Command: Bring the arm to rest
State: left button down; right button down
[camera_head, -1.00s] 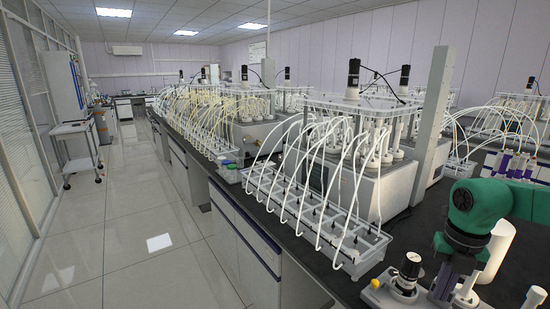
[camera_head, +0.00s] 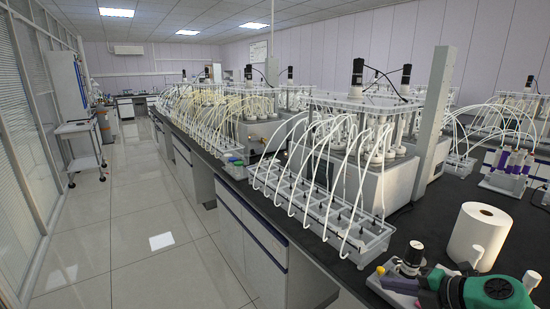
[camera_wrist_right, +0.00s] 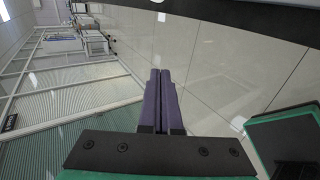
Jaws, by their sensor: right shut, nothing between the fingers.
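My right arm (camera_head: 497,293) shows as a green and dark link at the bottom right of the head view, low beside the bench. Its gripper (camera_head: 430,284) is partly cut off by the bottom edge there. In the right wrist view, the two purple fingers of the right gripper (camera_wrist_right: 160,75) lie flat against each other, shut with nothing between them. Beyond them are the pale tiled floor and a glazed partition. My left gripper is not in view.
A purple-topped rack (camera_head: 508,172) stands at right. The aisle floor (camera_head: 130,235) at left is clear.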

jog(key=s+d+f+m+t+h, duration=0.1)
jog(key=s+d+f+m+h, duration=0.2)
jog(key=m, duration=0.5)
jog(key=s+d+f+m+t+h, duration=0.25)
jog(key=f+m+h, duration=0.3)
jog(key=m, duration=0.35)
jog(key=s+a+f+m+g+y, duration=0.1)
jog(key=s+a+f+m+g, duration=0.3)
jog(key=s, duration=0.3)
jog(key=s+a+f+m+g+y, duration=0.1)
jog(key=s+a+f+m+g, duration=0.15)
jog(key=s+a+g, duration=0.35)
jog(key=s+f+b, duration=0.2)
jog(key=f+b, duration=0.1)
jog(key=f, duration=1.2)
jog(key=s+f+b, duration=0.2)
jog(key=f+b, duration=0.1)
jog(key=f, duration=1.3)
jog(key=s+d+f+g+b, duration=0.1)
jog(key=s+d+f+b, duration=0.2)
jog(key=s+f, duration=1.3)
jog(key=shift+s+d+f+n+b, duration=0.15)
jog(key=shift+s+f+n+b, duration=0.2)
jog(key=shift+f+b, duration=0.25)
